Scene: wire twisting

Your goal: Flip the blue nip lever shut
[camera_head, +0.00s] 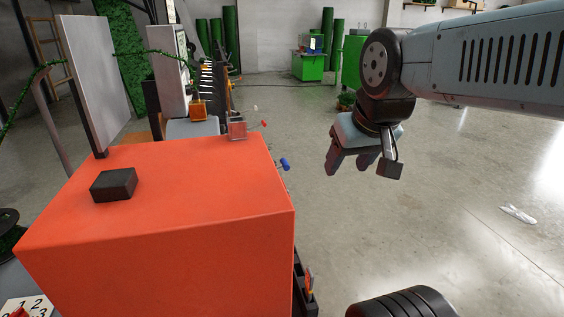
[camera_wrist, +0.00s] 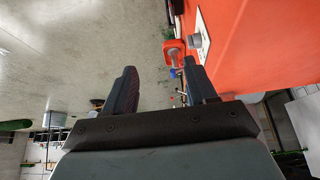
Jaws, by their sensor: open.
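The blue nip lever (camera_head: 285,164) sticks out from the right side of the orange machine housing (camera_head: 150,190), low near its far right edge. A small blue part that looks like the same lever shows in the wrist view (camera_wrist: 175,73), beside the right-hand finger. My gripper (camera_head: 348,170) is open and empty. It hangs to the right of the lever over the floor, with a clear gap between them in the head view. The lever's mount on the machine's side is mostly hidden in the head view.
A black block (camera_head: 114,185) sits on the housing top. A red knob (camera_head: 264,123) sticks out behind the lever. A grey panel (camera_head: 95,75) stands at the left. Bare concrete floor (camera_head: 440,220) lies right of the machine. Green equipment (camera_head: 310,67) stands far back.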

